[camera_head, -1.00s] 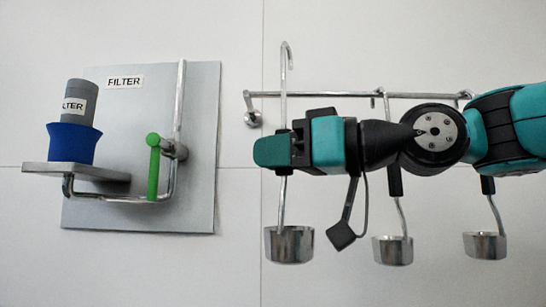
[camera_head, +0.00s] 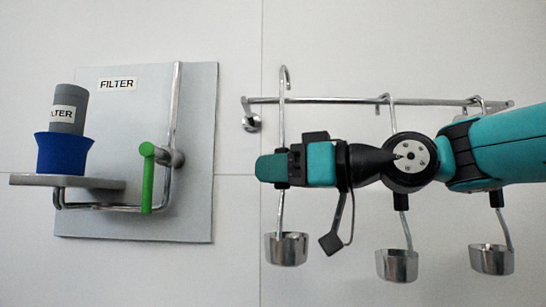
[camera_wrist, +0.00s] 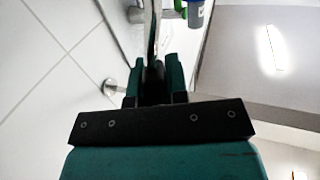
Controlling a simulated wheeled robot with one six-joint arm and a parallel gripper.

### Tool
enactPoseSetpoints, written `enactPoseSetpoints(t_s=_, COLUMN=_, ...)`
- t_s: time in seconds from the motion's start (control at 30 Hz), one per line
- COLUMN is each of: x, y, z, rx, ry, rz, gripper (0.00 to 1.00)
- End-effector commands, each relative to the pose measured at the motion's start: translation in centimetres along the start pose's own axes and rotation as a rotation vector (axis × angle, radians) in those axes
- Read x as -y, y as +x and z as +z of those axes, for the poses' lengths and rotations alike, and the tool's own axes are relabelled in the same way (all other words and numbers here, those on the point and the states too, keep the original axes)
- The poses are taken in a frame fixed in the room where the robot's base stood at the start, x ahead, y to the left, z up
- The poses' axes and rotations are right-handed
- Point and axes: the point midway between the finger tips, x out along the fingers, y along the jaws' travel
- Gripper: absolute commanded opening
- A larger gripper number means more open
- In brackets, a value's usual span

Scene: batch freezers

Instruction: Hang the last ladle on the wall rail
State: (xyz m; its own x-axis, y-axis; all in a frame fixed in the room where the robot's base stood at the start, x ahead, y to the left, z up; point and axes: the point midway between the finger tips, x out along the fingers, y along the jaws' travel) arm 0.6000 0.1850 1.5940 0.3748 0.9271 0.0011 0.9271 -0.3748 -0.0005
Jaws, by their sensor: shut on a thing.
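My gripper (camera_head: 275,168) is shut on the handle of a steel ladle (camera_head: 286,249), which hangs upright with its cup below my fingers. The ladle's hooked top stands above the wall rail (camera_head: 340,101), and its handle crosses in front of the rail's left part. I cannot tell the gap between handle and rail. Two other ladles (camera_head: 397,265) (camera_head: 492,259) hang by their hooks from the rail to the right, partly hidden by my arm. In the wrist view, the handle (camera_wrist: 154,35) shows edge-on between the fingers of my gripper (camera_wrist: 155,78).
A grey FILTER panel (camera_head: 135,220) is on the wall at left, with a green-handled lever (camera_head: 148,180) and a shelf (camera_head: 68,181) bearing a blue cup (camera_head: 64,153) and grey cylinder (camera_head: 68,110). The rail's round left end mount (camera_head: 252,122) is close to the held ladle.

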Motion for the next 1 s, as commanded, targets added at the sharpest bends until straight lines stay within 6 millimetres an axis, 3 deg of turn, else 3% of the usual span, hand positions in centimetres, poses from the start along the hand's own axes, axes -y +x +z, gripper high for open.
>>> enactPoseSetpoints(t_s=0.33, x=-2.8, y=1.0, z=-0.2, rx=-0.001, ry=0.000, rz=0.000, gripper=0.00)
enactPoseSetpoints(t_s=0.4, x=-2.6, y=0.9, z=1.1, rx=-0.002, ry=-0.002, rz=0.000, gripper=0.00)
enactPoseSetpoints(t_s=0.6, x=-2.6, y=0.9, z=2.4, rx=-0.002, ry=-0.002, rz=0.000, gripper=0.00)
enactPoseSetpoints(t_s=1.0, x=-2.6, y=0.9, z=2.9, rx=-0.002, ry=-0.002, rz=0.000, gripper=0.00)
